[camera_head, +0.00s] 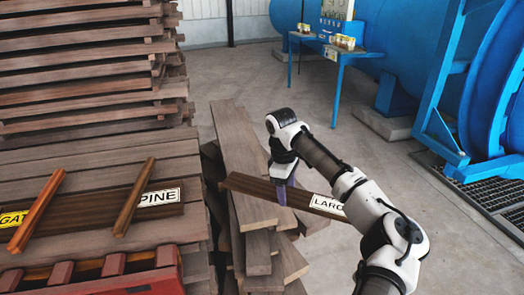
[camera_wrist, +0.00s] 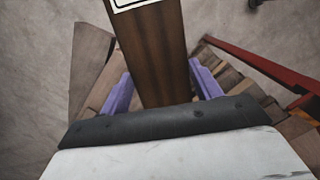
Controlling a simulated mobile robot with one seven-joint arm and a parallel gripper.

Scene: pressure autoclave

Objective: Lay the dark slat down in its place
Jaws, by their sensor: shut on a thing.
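My gripper (camera_head: 281,188) is shut on the dark slat (camera_head: 248,186), its purple fingers on either side of the board. The slat carries a white label reading "LARC…", its last part hidden by my arm. It is held above a loose pile of grey-brown planks (camera_head: 243,150), to the right of the stack. In the wrist view the slat (camera_wrist: 158,55) runs away from me between the fingers (camera_wrist: 162,90), its label cut by the top edge.
Two reddish-brown sticks (camera_head: 37,212) (camera_head: 135,197) lie across the left stack. A tall board stack (camera_head: 90,75) rises behind it, and a red frame (camera_head: 95,280) stands in front. Blue tables (camera_head: 345,55) and a large blue vessel (camera_head: 490,90) stand at the back and right. Concrete floor is open between.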

